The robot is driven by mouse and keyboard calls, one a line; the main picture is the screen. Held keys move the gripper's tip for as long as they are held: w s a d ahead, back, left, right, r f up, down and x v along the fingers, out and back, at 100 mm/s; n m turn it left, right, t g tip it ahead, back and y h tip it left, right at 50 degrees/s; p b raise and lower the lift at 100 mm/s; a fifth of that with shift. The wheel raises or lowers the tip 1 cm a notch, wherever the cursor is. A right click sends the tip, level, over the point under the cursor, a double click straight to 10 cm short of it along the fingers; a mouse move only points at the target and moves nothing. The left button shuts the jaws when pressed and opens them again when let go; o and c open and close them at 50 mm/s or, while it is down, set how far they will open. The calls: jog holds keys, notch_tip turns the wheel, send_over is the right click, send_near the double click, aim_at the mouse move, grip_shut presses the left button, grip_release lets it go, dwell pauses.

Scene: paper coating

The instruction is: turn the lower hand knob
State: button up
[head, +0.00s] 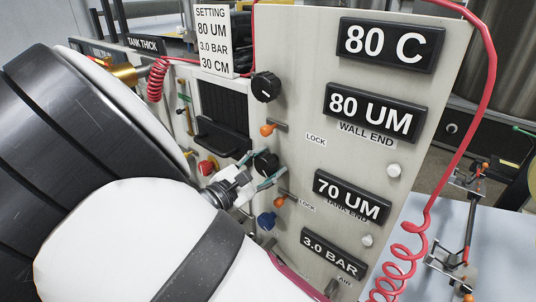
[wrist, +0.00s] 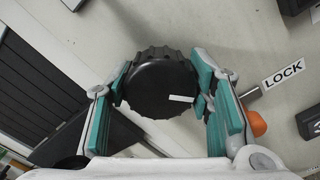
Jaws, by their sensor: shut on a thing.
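The lower hand knob (head: 265,160) is black and round, on the pale panel beside the tank-end display (head: 347,197), which reads 70 UM. My gripper (head: 267,170) reaches it from the lower left, with its teal finger pads on either side of it. In the wrist view the knob (wrist: 158,82) has a ribbed rim and a white mark pointing right. My gripper (wrist: 160,95) is shut on it there, one pad at its left and one at its right. The upper hand knob (head: 266,87) is black, above, beside the wall-end display (head: 375,112), which reads 80 UM.
Orange-tipped lock levers (head: 267,130) sit below each black knob; the lower one's orange tip (wrist: 253,123) is close to my right finger. A blue knob (head: 266,221) is below. A setting card (head: 214,40) reads 80 UM, 3.0 BAR, 30 CM. A red hose (head: 489,75) hangs at right.

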jog(key=shift+m, duration=1.1)
jog(key=o, duration=1.2)
jog(key=v, duration=1.2)
